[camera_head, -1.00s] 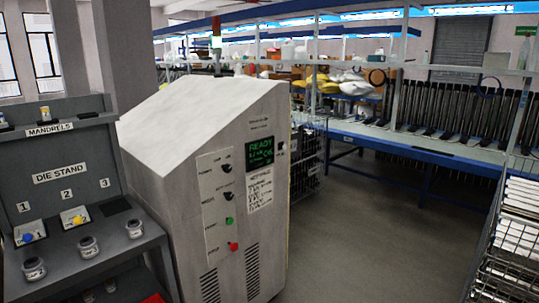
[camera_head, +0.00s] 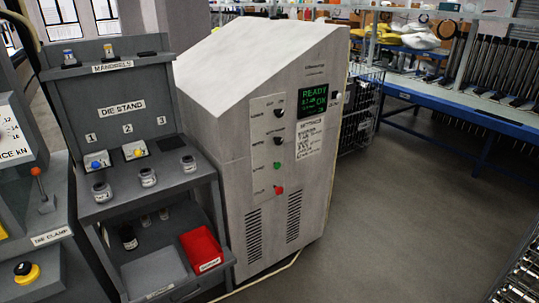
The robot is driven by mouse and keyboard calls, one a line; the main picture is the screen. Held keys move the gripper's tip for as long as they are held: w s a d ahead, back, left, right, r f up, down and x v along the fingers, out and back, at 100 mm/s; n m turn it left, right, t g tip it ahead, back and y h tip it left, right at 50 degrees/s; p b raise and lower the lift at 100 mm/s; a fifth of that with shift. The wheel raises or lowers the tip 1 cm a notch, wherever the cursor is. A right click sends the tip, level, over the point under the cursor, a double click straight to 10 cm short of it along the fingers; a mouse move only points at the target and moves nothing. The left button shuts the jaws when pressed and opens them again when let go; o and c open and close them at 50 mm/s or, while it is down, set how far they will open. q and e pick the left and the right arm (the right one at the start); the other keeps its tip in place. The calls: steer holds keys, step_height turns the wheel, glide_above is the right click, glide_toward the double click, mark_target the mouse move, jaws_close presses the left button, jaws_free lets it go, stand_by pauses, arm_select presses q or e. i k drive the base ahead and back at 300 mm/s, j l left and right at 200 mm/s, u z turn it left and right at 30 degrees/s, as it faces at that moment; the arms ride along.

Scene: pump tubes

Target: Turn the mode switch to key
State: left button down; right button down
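A pale grey cabinet (camera_head: 243,150) with a sloped top stands in the middle of the camera_head view. Its front panel has an upper black knob (camera_head: 280,112) and a lower black knob (camera_head: 279,141). Below them are a green button (camera_head: 277,166) and a red button (camera_head: 279,190). A green-lit screen (camera_head: 312,101) reads READY and ON. A small dark fitting (camera_head: 335,97) sits right of the screen. The small labels are too blurred to show which control is the mode switch or where it points. Neither of my grippers is in view.
A die stand (camera_head: 125,112) with jars and a red bin (camera_head: 201,249) stands left of the cabinet. A die clamp station (camera_head: 50,238) is at the far left. A cable (camera_head: 262,278) lies at the cabinet's foot. Grey floor (camera_head: 400,220) is open to the right.

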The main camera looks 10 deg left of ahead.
mark_target(278, 140)
steer(key=i+l+u, duration=0.2)
steer(key=i+l, duration=0.6)
